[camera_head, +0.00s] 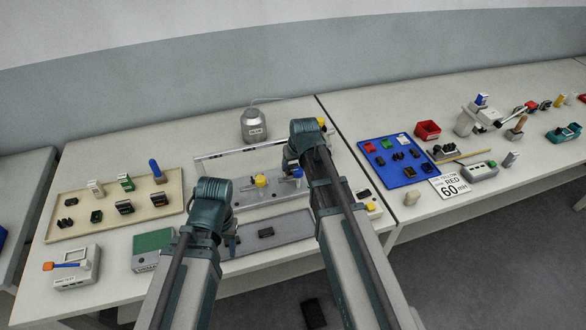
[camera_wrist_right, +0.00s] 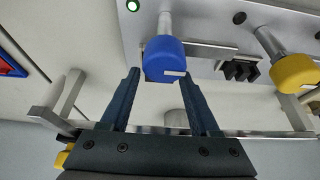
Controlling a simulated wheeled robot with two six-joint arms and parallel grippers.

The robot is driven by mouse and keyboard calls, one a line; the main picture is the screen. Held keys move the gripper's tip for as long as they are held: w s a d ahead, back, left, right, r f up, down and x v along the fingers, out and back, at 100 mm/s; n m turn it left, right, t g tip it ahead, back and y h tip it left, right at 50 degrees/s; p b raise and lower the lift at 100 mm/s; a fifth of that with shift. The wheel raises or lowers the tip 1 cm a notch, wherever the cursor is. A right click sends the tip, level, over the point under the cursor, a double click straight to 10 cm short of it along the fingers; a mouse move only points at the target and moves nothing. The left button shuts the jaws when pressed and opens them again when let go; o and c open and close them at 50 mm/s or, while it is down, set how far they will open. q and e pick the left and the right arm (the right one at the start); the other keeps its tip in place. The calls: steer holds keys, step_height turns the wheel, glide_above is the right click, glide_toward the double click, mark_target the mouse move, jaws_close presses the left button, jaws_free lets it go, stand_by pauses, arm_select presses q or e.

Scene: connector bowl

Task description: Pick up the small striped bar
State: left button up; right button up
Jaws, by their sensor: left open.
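I cannot pick out a small striped bar for certain. A small dark block (camera_head: 265,232) lies on the grey mat (camera_head: 285,228) at the centre front; no stripes can be made out on it. My left gripper (camera_head: 231,241) is low at the mat's left edge, left of that block, mostly hidden by its own wrist, and open. My right gripper (camera_wrist_right: 162,82) is open, its two fingers apart with nothing held. A blue-capped knob (camera_wrist_right: 164,60) shows just beyond and between its fingertips; I cannot tell whether they touch it.
A yellow knob (camera_wrist_right: 295,72) stands right of the blue one in the wrist view. A beige tray (camera_head: 70,234) with several connectors lies left, a blue tray (camera_head: 377,173) with small parts right. A green-topped box (camera_head: 153,243) stands close left of my left gripper.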

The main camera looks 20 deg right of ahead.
jaws_close()
steer(key=shift+r, duration=0.1)
arm_select(q)
step_height(320, 180, up, 8)
steer(key=p, duration=0.8)
steer(key=shift+r, duration=0.15)
arm_select(e)
step_height(320, 180, up, 8)
